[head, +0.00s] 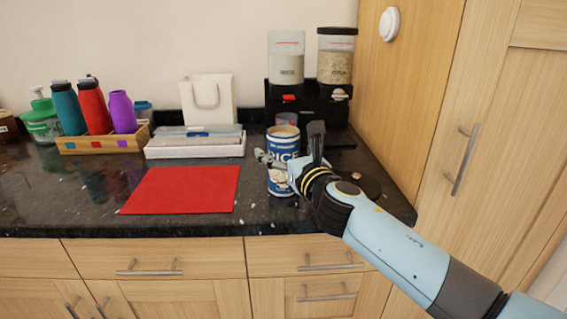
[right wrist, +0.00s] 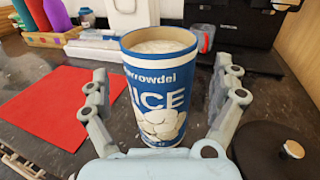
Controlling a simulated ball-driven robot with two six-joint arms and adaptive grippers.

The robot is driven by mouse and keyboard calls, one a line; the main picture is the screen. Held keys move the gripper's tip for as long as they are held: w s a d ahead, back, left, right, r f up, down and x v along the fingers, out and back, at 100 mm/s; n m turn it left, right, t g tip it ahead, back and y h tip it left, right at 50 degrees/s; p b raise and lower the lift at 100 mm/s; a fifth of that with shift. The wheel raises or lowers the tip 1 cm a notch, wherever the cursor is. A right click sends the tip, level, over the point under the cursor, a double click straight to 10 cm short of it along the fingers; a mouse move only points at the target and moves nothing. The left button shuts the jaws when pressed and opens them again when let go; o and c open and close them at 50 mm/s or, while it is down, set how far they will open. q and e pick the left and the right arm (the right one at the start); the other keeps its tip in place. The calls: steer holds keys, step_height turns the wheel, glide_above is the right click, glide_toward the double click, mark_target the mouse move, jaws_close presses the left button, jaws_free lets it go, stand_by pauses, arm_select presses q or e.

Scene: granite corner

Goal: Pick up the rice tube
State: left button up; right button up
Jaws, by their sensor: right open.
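The rice tube (head: 281,150) is a blue and white can marked RICE, standing upright on the dark granite counter. In the right wrist view the rice tube (right wrist: 158,85) stands between the two open fingers of my right gripper (right wrist: 163,105), with a gap visible on each side. In the head view my right gripper (head: 291,162) reaches in from the right at the tube, and part of it covers the tube's side. My left gripper is not in view.
A red mat (head: 182,190) lies left of the tube. A black dispenser stand (head: 330,108) is behind it, and a white tray (head: 195,149) is at the back left. A dark round lid (right wrist: 275,152) lies right of my gripper. A wooden cabinet (head: 405,90) closes the right side.

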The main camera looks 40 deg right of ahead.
steer(key=shift+x, duration=1.15)
steer(key=shift+c, duration=0.3)
steer(key=c, duration=1.6)
steer(key=shift+r+p, duration=0.45)
steer(key=shift+r, duration=0.15)
steer(key=s+d+r+p, duration=0.1)
steer(key=s+d+r, duration=0.1)
steer(key=s+r, duration=0.1)
steer(key=s+d+r+p, duration=0.1)
steer(key=s+d+r, duration=0.1)
steer(key=s+r, duration=0.1)
steer(key=s+d+r+p, duration=0.2)
steer(key=s+r, duration=0.1)
steer(key=shift+s+d+r, duration=0.25)
steer(key=shift+d+r, duration=0.15)
